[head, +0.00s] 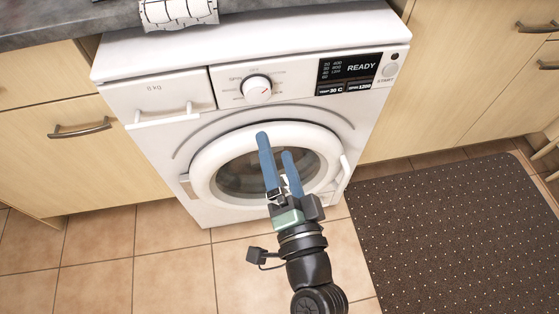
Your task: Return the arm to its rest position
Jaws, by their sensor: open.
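My gripper (277,143) has two blue fingers standing apart, with nothing between them. It is in front of the round door of a white washing machine (150,75) in the head view, and its fingers overlap the door glass in the picture. I cannot tell whether they touch it. My arm reaches up from the bottom of the picture. The washer door (205,172) looks shut, and part of its glass is hidden behind the fingers. The display (350,68) reads READY.
A dark dotted mat (450,235) lies on the tiled floor at the right. Wooden cabinets flank the washer at left (60,160) and right (465,70). A folded patterned cloth (178,12) lies on the grey counter. Bare tiles lie at the lower left.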

